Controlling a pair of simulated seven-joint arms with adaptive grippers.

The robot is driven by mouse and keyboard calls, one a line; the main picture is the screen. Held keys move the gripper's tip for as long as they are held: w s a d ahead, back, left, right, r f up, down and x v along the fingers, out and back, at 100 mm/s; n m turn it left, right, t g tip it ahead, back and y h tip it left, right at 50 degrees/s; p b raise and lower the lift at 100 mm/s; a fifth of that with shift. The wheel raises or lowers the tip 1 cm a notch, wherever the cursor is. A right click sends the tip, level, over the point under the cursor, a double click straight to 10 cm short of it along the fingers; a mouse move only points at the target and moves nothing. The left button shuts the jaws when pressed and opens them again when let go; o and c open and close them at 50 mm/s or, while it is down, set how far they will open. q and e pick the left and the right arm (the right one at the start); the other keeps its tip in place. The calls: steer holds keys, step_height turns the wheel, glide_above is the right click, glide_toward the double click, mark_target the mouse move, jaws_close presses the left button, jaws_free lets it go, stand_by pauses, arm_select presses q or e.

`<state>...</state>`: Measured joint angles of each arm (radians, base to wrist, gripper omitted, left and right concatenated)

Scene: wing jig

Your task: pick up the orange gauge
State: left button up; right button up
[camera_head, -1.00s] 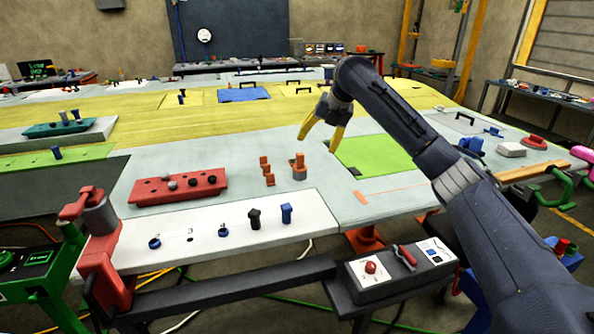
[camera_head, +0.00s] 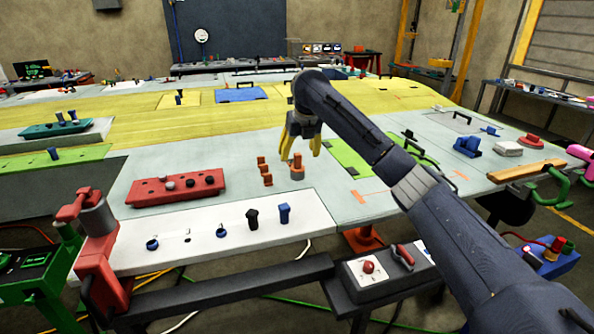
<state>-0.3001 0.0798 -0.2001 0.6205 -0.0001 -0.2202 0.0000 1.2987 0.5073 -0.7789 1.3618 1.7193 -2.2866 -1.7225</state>
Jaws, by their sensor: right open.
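Two orange items stand close together on the pale wing panel in the middle of the view. One is an upright orange piece with a rounded, ringed base (camera_head: 297,173); the other is a stepped set of small orange blocks (camera_head: 266,175) just left of it. I cannot tell for certain which is the orange gauge. My right gripper (camera_head: 300,153), with yellow fingers, is open and points down, over or just behind the upright orange piece. Whether it touches the piece is unclear. My left gripper is not in view.
A red block with several knobs (camera_head: 151,190) lies to the left. Blue and black knobs stand on the white front strip (camera_head: 190,262). A green panel (camera_head: 348,158) lies right of the gripper, partly behind my arm. A red clamp (camera_head: 92,215) stands at the front left.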

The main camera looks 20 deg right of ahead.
mark_target(296, 168)
steer(key=shift+x, duration=4)
steer(key=shift+c, duration=0.3)
jaws_close()
